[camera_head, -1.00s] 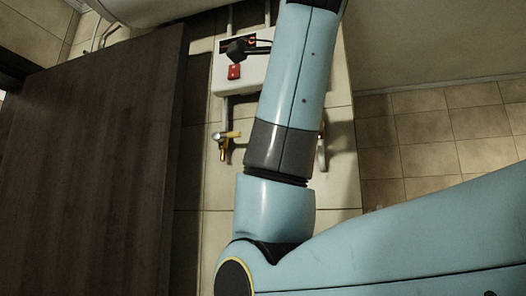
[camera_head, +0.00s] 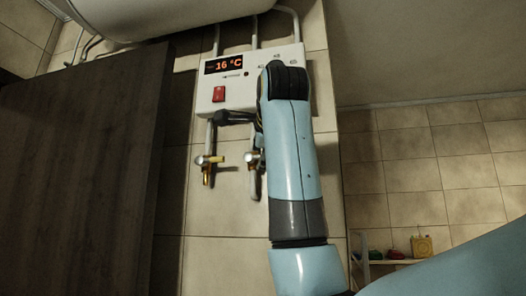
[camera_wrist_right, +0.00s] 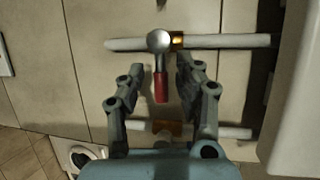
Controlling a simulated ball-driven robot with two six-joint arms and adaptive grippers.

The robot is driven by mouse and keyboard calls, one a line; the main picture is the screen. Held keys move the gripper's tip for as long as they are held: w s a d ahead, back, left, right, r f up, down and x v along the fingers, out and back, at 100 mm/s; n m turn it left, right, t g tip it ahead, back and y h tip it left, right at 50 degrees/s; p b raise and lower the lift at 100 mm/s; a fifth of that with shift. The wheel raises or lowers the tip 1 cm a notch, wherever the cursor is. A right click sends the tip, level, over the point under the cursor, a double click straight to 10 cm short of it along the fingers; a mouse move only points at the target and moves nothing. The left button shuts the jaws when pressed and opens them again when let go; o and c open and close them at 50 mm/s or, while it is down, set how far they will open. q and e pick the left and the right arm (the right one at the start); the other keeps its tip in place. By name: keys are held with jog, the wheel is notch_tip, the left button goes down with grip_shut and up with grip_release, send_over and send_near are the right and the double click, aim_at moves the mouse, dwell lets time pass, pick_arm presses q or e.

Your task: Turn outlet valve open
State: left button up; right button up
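Two valves hang below the heater's control box in the head view: a left valve with brass parts (camera_head: 207,165) and a right valve (camera_head: 252,160), partly behind my right arm. My right gripper (camera_head: 228,117) is dark and sits just under the box, above the valves. In the right wrist view, a red-handled valve (camera_wrist_right: 160,80) with a round metal knob sits on a white pipe (camera_wrist_right: 225,41). My right gripper's fingers (camera_wrist_right: 160,84) are spread on both sides of the red handle, with visible gaps. I cannot tell which valve is the outlet. My left gripper is out of view.
The white control box (camera_head: 232,95) shows 16 °C and has a red switch (camera_head: 219,94). The white tank (camera_head: 165,15) is above. A dark wooden panel (camera_head: 80,180) fills the left. A shelf with small coloured items (camera_head: 395,255) is at lower right.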

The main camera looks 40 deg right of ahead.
grip_shut()
jog(key=shift+r, duration=0.15)
jog(key=w+a+r+n+g+h, duration=0.1)
jog(key=n+g, duration=0.1)
jog(key=n, duration=0.2)
jog(key=w+a+r+n+g+h, duration=0.1)
jog(key=n+g+h, duration=0.1)
jog(key=n+g, duration=0.1)
jog(key=w+r+n+g+h, duration=0.1)
jog(key=n+g, duration=0.1)
jog(key=n, duration=0.3)
jog(key=shift+a+r, duration=0.15)
jog(key=shift+a, duration=0.25)
dwell(0.6)
jog(key=shift+w+g+h, duration=0.1)
jog(key=shift+g+h, duration=0.2)
